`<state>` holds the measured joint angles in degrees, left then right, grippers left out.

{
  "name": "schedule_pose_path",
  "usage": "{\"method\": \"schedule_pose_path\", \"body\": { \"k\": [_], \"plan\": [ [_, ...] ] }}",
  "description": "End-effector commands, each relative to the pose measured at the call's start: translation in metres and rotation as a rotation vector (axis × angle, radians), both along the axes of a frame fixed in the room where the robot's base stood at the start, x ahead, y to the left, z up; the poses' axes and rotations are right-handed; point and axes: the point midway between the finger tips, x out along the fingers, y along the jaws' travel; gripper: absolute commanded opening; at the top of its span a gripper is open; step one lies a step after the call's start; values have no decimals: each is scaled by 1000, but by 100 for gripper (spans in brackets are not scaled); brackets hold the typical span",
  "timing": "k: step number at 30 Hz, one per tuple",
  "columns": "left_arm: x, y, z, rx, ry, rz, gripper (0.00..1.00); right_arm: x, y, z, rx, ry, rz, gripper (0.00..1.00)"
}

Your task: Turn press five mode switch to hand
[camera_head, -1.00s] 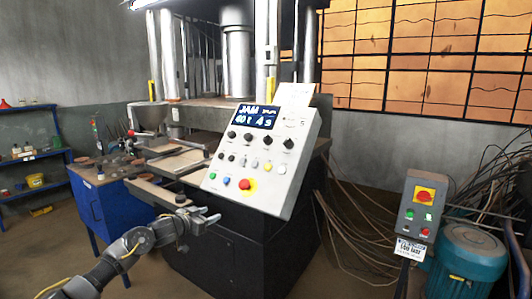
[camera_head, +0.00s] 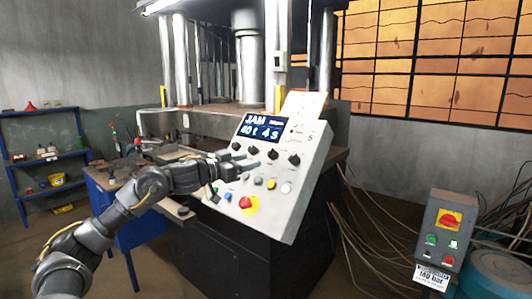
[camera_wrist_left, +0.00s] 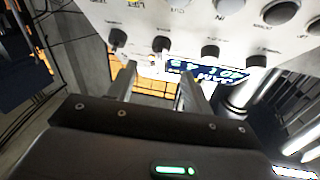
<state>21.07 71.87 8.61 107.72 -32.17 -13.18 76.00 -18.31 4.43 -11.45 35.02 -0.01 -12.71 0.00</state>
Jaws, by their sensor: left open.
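The press control panel (camera_head: 283,207), marked 5, is a tilted light-grey box with a lit blue display (camera_head: 262,128) reading JAM. Black rotary knobs line up below the display, including a right one (camera_head: 294,160) and its neighbour (camera_head: 273,154). Their labels are too small to read, so I cannot tell which is the mode switch. My left gripper (camera_head: 252,166) is open and empty in front of the panel, near the knob row. In the left wrist view, its fingers (camera_wrist_left: 158,72) point at the panel, seen upside down, close to two knobs (camera_wrist_left: 118,38) (camera_wrist_left: 162,46). My right gripper is out of view.
Coloured buttons and a red emergency stop (camera_head: 246,203) sit low on the panel. A separate switch box (camera_head: 444,235) stands at right beside a teal motor (camera_head: 497,272). Cables run along the floor. A blue cabinet (camera_head: 140,226) and shelves (camera_head: 50,162) are at left.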

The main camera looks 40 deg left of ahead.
Motion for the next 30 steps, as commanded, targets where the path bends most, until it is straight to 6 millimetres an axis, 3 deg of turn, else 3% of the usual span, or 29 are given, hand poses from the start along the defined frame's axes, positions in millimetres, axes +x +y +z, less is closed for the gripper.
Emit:
{"method": "schedule_pose_path", "body": {
  "k": [1,9,15,27,30],
  "plan": [
    [7,-1,7,-4,-5,0,51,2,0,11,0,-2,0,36],
    [51,-6,6,-5,-3,5,51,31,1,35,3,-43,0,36],
    [74,-9,2,-3,-1,5,51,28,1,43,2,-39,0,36],
    [81,-10,0,1,0,4,51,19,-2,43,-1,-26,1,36],
    [81,-10,0,1,0,5,39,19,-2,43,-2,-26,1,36]
  ]
}}
